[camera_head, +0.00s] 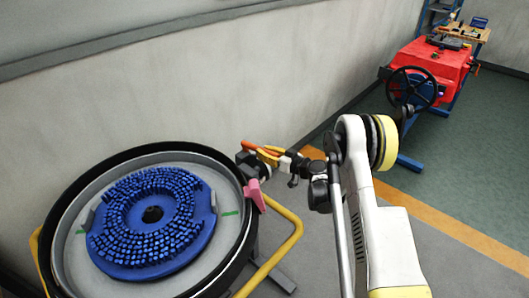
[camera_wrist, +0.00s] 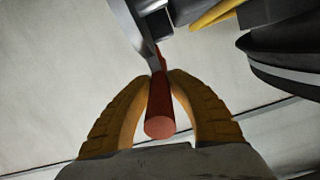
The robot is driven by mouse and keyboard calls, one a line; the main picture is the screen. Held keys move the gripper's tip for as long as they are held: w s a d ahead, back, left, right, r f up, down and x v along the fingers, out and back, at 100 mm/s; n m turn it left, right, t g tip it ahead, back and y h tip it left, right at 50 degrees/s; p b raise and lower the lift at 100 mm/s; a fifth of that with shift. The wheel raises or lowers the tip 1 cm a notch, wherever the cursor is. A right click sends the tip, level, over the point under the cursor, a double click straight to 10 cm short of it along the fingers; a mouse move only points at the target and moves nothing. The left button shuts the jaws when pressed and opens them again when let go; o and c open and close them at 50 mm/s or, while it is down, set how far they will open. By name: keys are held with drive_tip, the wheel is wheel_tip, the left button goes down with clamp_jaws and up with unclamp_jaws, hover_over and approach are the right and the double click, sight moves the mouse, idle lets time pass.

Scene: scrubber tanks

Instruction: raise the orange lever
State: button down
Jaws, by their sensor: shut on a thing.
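The orange lever (camera_head: 257,148) sticks out from the dark fitting at the right rim of the round tank in the head view. In the wrist view the lever (camera_wrist: 159,120) points toward the camera, its round end between the fingers. My gripper (camera_head: 270,155) is at the lever, its yellow fingers around it. In the wrist view my gripper (camera_wrist: 161,82) has both yellow fingertips against the lever's sides, shut on it. The lever's base is partly hidden in the wrist view.
The round tank (camera_head: 70,180) holds a blue bristled disc (camera_head: 153,218). A pink part (camera_head: 256,195) hangs at its right rim, beside a yellow tube frame (camera_head: 290,240). A wall (camera_head: 200,90) stands close behind. A red machine with a black handwheel (camera_head: 411,88) stands far right.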

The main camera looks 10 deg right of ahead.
sight(261, 148)
drive_tip(key=r, duration=0.1)
drive_tip(key=r+g+h+p, duration=0.1)
drive_tip(key=w+g+p, duration=0.1)
drive_tip(key=shift+a+r, duration=0.4)
drive_tip(key=shift+w+a+r+g+h+p, duration=0.55)
drive_tip(key=shift+g+h+p, duration=0.25)
drive_tip(key=shift+p, duration=0.35)
drive_tip(key=shift+w+a+r+g+h+p, duration=0.2)
drive_tip(key=shift+w+r+g+h+p, duration=0.15)
drive_tip(key=shift+w+g+h+p, duration=0.3)
drive_tip(key=shift+s, duration=0.15)
drive_tip(key=c, duration=1.2)
unclamp_jaws()
drive_tip(key=v, duration=1.2)
drive_tip(key=shift+d, duration=0.1)
